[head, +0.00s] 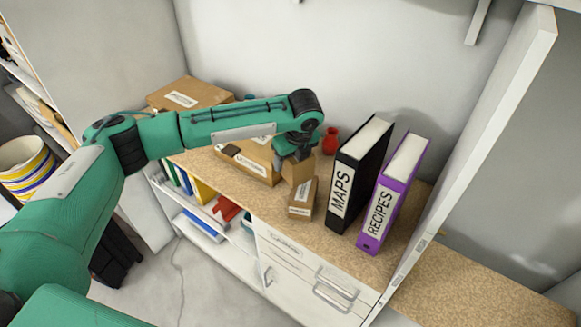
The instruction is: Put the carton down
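My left gripper (294,157) points down over the wooden counter, at the end of the green arm from the left. A small brown carton (299,170) is directly under it, and the gripper seems to touch its top. The fingertips are too small and partly hidden, so I cannot tell whether they are shut on it. Another small labelled carton (301,198) lies on the counter just in front. A larger labelled carton (255,163) lies to the left, partly behind my arm. My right gripper is not in view.
A black MAPS binder (345,185) and a purple RECIPES binder (383,207) stand upright to the right. A red vase (330,141) stands behind. A big carton (186,93) is at the back left. A white upright panel (478,145) bounds the right side.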

